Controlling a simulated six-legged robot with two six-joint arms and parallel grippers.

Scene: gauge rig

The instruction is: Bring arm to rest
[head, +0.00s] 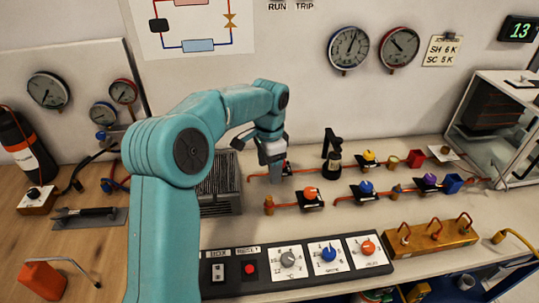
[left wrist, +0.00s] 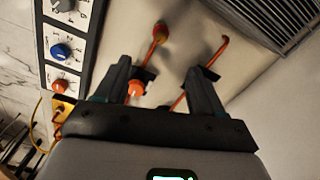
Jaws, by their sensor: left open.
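My teal left arm (head: 165,215) comes up from the bottom and bends over the bench in the head view. Its left gripper (head: 274,165) points down over the pipework beside the dark grille. In the left wrist view the left gripper (left wrist: 158,70) has its two dark fingers spread, with no object held. A valve with an orange knob (left wrist: 136,88) shows close by the left finger there. In the head view an orange-knobbed valve (head: 310,192) sits to the right of the gripper. Part of the pipe under the gripper is hidden. My right gripper is not in either view.
A control panel (head: 300,262) with knobs runs along the bench front. A ribbed grille (head: 220,185) stands left of the gripper. More coloured valves (head: 367,186), a dark bottle-like fitting (head: 333,160) and a glass-fronted case (head: 495,115) are to the right. Gauges (head: 348,47) hang on the wall.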

